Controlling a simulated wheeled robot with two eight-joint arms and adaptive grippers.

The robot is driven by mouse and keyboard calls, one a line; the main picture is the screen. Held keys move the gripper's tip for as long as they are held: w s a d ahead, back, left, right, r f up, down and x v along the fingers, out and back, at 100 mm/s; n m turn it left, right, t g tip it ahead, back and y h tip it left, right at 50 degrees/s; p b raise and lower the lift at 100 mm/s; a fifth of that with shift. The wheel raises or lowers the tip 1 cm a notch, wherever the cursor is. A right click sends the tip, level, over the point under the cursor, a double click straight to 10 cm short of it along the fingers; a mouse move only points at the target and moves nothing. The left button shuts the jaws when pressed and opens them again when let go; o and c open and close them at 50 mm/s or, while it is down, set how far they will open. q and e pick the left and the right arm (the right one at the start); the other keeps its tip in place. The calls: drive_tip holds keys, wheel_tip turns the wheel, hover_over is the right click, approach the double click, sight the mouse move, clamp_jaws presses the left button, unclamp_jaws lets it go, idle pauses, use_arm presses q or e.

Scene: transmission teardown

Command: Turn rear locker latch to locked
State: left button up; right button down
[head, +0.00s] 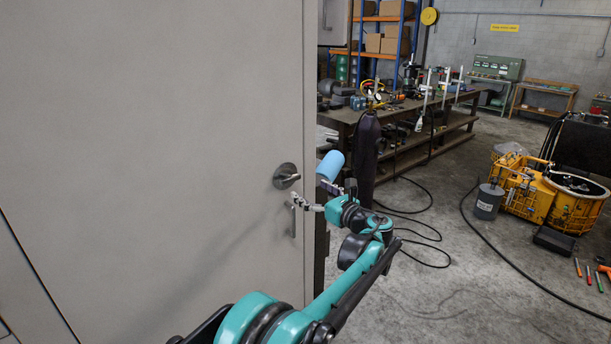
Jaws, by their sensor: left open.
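A large grey locker door (150,130) fills the left half of the head view. Its latch (286,176) is a dark round plate with a short lever pointing to the right, near the door's right edge. A slim vertical pull handle (294,220) sits just below it. My left gripper (308,195) is open and empty, just right of and below the latch. Its fingers point left toward the door, one close to the top of the handle. They look apart from the latch lever, though the exact gap is hard to tell. My right gripper is out of view.
A blue cylinder (330,165) shows just behind my gripper. A dark upright cylinder (366,158) stands behind my wrist. A cluttered workbench (395,165) runs behind. Black cables lie on the floor, with yellow equipment (540,195) at right. The floor at lower right is mostly open.

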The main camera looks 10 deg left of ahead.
sight(292, 180)
use_arm(q)
drive_tip(key=x, duration=0.6)
drive_tip(key=shift+a, duration=0.3)
drive_tip(key=shift+w+a, duration=0.2)
drive_tip(key=shift+a, duration=0.15)
drive_tip(key=c, duration=1.2)
